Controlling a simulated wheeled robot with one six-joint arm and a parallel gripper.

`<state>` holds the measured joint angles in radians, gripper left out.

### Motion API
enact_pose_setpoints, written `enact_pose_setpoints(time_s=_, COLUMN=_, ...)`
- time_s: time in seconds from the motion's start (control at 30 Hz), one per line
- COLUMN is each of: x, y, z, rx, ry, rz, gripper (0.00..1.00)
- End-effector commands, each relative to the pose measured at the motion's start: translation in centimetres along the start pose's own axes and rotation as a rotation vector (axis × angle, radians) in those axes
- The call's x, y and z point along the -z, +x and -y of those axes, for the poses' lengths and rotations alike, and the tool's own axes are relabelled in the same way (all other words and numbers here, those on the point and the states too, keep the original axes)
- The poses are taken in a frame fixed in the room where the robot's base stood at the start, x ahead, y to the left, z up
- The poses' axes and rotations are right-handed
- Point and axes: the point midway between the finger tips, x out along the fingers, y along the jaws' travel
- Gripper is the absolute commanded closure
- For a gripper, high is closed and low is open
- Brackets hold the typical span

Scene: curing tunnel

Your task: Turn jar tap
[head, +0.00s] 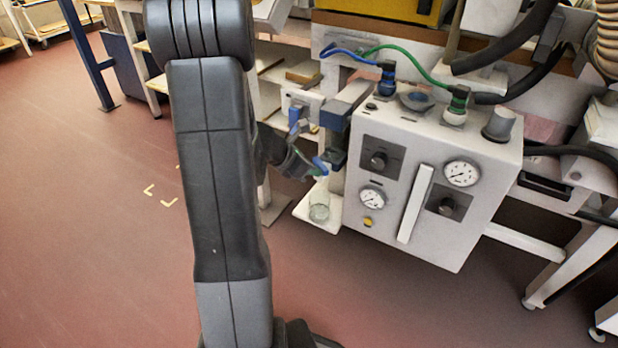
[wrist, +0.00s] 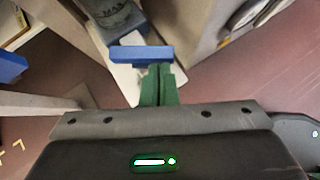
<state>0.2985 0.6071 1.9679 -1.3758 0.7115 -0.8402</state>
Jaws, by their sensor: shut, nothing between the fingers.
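In the wrist view a blue bar-shaped tap handle (wrist: 141,55) crosses in front of a grey, see-through jar (wrist: 113,14) with dark lettering. The green fingers of my gripper (wrist: 158,72) are pressed together with nothing between them. Their tips lie just at the lower edge of the blue handle; I cannot tell whether they touch it. In the head view a clear glass vessel (head: 319,208) stands on a small white shelf (head: 301,209) left of the machine. My gripper (head: 313,162) is above that shelf, small and partly confused with blue and dark parts there.
The white machine box (head: 440,150) with gauges (head: 462,173), knobs and a pale upright bar stands just right of the gripper. Blue and green hoses (head: 405,62) run over its top. Dark hoses hang at right. Red floor (head: 110,240) is open at left.

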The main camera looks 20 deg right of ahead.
Motion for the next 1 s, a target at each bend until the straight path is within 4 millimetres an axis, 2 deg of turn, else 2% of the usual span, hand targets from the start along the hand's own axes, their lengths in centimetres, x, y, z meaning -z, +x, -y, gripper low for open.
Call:
enact_pose_setpoints(time_s=0.03, x=0.4, y=0.6, z=0.3, rx=-0.031, ry=-0.026, rz=0.001, gripper=1.0)
enact_pose_setpoints(time_s=0.3, x=-0.2, y=0.7, z=0.9, rx=-0.194, ry=-0.191, rz=0.002, gripper=1.0)
enact_pose_setpoints(time_s=1.0, x=-0.9, y=0.9, z=1.3, rx=-0.193, ry=-0.192, rz=0.0, gripper=1.0)
